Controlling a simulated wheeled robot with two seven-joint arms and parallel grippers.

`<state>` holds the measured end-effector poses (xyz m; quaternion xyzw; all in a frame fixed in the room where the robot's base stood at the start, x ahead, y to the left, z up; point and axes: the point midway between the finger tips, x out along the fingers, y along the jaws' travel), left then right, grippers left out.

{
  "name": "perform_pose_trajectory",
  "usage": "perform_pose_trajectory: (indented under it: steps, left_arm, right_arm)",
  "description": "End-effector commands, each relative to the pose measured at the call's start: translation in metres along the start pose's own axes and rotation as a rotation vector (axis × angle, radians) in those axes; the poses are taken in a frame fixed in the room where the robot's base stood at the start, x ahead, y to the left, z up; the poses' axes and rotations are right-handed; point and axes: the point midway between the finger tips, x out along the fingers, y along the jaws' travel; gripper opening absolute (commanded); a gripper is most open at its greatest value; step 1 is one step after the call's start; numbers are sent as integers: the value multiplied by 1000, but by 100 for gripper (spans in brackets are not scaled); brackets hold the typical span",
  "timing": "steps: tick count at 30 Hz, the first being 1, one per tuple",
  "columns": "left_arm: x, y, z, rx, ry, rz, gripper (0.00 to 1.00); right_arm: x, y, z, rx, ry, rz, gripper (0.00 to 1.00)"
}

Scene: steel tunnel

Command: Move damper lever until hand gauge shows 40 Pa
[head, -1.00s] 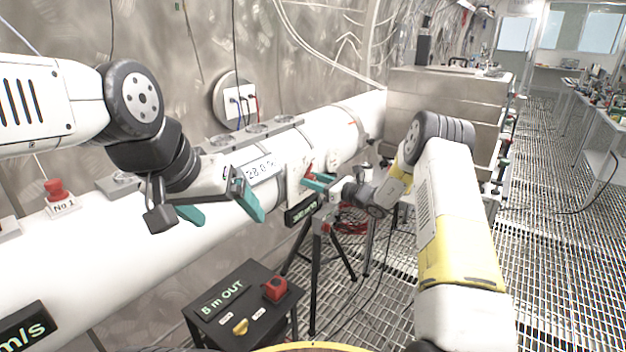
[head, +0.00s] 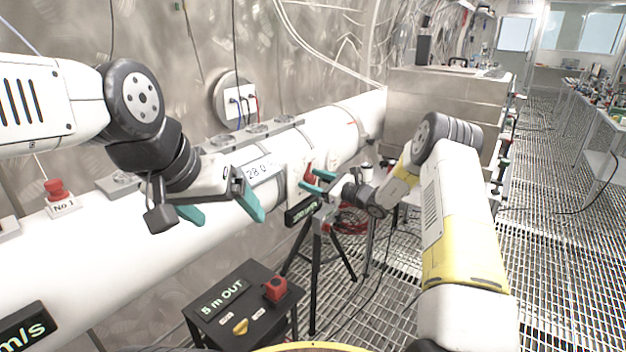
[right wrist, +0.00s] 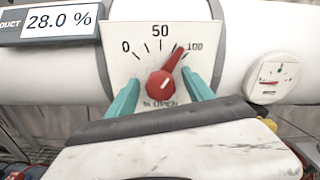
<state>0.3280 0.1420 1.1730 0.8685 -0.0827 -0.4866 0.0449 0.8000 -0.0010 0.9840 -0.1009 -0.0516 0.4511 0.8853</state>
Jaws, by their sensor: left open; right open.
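The red damper lever (right wrist: 165,82) sits on a white dial plate (right wrist: 150,57) marked 0, 50 and 100 in the right wrist view. Its pointer slants up right, a little short of 100. My right gripper (right wrist: 162,92) is open, with one teal finger on each side of the lever's knob; I cannot tell whether they touch it. The lever (head: 309,176) also shows in the head view beside my right gripper (head: 317,182). A round needle gauge (right wrist: 272,77) is right of the plate; its reading is too small to tell. My left gripper (head: 222,210) is open and empty before the duct.
A display (right wrist: 58,21) on the white duct (head: 140,245) reads 28.0 %. A black digital panel (head: 303,209) stands on a tripod under the lever. A black stand (head: 245,302) with a red button is at the front. Open grating floor lies to the right.

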Motion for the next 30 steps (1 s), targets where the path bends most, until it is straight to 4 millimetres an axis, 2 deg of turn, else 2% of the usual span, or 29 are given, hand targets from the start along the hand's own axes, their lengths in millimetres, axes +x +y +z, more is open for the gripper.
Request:
perform_pose_trajectory:
  steps: [5,12,16,20,28,30]
  left_arm:
    - [0,0,0,0,0,0,87]
    - [0,0,0,0,0,0,87]
    - [0,0,0,0,0,0,87]
    - [0,0,0,0,0,0,87]
    - [0,0,0,0,0,0,87]
    - [0,0,0,0,0,0,87]
  right_arm:
    - [-16,-1,0,-1,1,-2,60]
    - [-57,-1,0,0,1,-3,60]
    - [-72,0,0,0,0,-1,60]
    - [-78,0,0,0,0,-1,60]
    - [-78,0,0,-1,0,0,60]
    - [-78,2,5,-13,1,12,60]
